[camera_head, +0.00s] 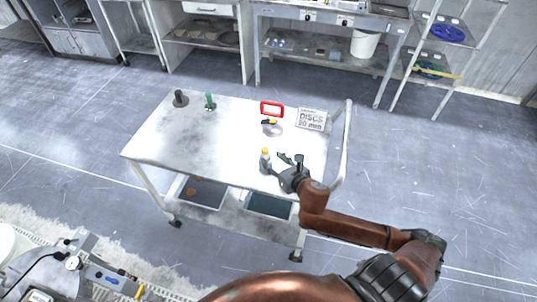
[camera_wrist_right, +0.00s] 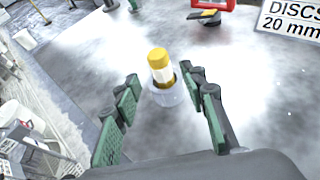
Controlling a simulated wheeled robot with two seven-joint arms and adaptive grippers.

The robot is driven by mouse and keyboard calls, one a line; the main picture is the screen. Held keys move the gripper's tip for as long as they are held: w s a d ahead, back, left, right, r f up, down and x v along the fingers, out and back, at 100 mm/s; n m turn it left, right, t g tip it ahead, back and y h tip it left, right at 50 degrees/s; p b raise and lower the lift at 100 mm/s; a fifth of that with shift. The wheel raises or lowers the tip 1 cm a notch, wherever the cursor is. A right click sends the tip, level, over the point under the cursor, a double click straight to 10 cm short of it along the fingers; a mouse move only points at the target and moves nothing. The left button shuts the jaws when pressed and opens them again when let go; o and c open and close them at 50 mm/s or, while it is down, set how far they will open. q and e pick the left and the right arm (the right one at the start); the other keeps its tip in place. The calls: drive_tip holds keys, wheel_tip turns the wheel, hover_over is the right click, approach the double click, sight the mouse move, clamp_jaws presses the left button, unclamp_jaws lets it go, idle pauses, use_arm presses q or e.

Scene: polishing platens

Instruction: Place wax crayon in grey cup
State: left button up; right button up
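An upright piece with a yellow top and white band (camera_wrist_right: 160,63), likely the wax crayon, stands near the table's front edge. It has a pale grey lower part; I cannot tell whether this is a holder. It also shows in the head view (camera_head: 265,154). My right gripper (camera_head: 280,164) is open and empty, just right of it. In the wrist view the green-padded fingers (camera_wrist_right: 163,88) are spread, with the piece ahead between their tips. A dark grey cup-like thing (camera_head: 180,98) stands at the table's back left. My left gripper is out of view.
A green upright thing (camera_head: 210,101) stands near the back edge. A red frame (camera_head: 271,108), a yellow and black tool (camera_head: 269,122) and a "DISCS 20 mm" sign (camera_head: 311,119) are behind my gripper. The table's left middle (camera_head: 185,130) is clear. A rail (camera_head: 347,140) rises at right.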

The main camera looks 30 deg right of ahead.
drive_tip(key=shift+p+v, duration=0.3)
drive_tip(key=shift+v, duration=2.4)
